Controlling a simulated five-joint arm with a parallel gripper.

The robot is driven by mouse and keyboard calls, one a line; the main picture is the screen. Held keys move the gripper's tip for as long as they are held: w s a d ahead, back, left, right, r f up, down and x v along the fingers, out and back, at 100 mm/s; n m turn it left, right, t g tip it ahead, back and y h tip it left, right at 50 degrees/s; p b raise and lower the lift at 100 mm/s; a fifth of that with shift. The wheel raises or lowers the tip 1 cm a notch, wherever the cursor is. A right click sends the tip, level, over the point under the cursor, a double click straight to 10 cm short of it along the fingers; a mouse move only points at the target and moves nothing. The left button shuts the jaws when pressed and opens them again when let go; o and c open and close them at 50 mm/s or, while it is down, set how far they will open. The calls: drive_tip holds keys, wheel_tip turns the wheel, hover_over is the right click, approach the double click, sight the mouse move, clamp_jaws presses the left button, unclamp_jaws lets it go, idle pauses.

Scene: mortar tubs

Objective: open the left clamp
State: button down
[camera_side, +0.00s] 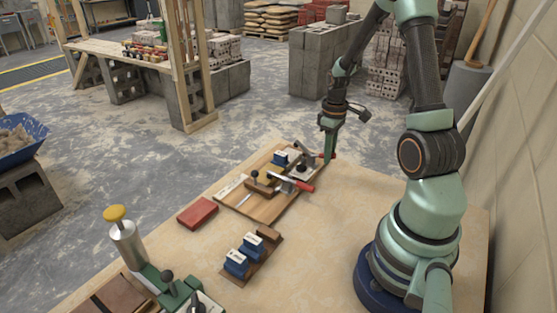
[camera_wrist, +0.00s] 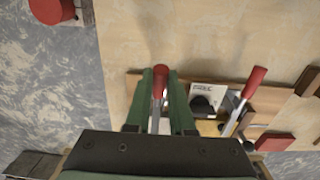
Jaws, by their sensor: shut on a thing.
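A wooden board (camera_side: 264,209) on the workbench carries two metal clamps with red handles. My gripper (camera_side: 328,157) is low at the board's far right edge, its fingers closed around the red handle of the farther clamp. In the wrist view this red handle (camera_wrist: 160,80) stands between the two green fingers (camera_wrist: 160,100), its metal lever running down behind them. The nearer clamp's red handle (camera_side: 303,186) is free and lies low, pointing right; it also shows in the wrist view (camera_wrist: 254,82), right of my fingers. The frames do not settle which clamp is called left.
A blue labelled block (camera_side: 281,158) and a dark knob (camera_side: 254,175) are on the board. A red block (camera_side: 197,213) lies left of it. A small rack (camera_side: 267,257) with two blue blocks (camera_side: 236,263) stands nearer.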

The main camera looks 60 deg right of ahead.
drive_tip(key=shift+w+r, duration=0.1)
drive_tip(key=shift+r, duration=0.05)
drive_tip(key=shift+w+r, duration=0.2)
drive_tip(key=shift+r, duration=0.3)
idle(0.3)
drive_tip(key=shift+w+r, duration=0.3)
drive_tip(key=shift+r, duration=0.15)
drive_tip(key=shift+w+r, duration=0.25)
drive_tip(key=shift+w, duration=0.05)
drive_tip(key=c, duration=0.8)
unclamp_jaws()
drive_tip(key=shift+o, duration=0.2)
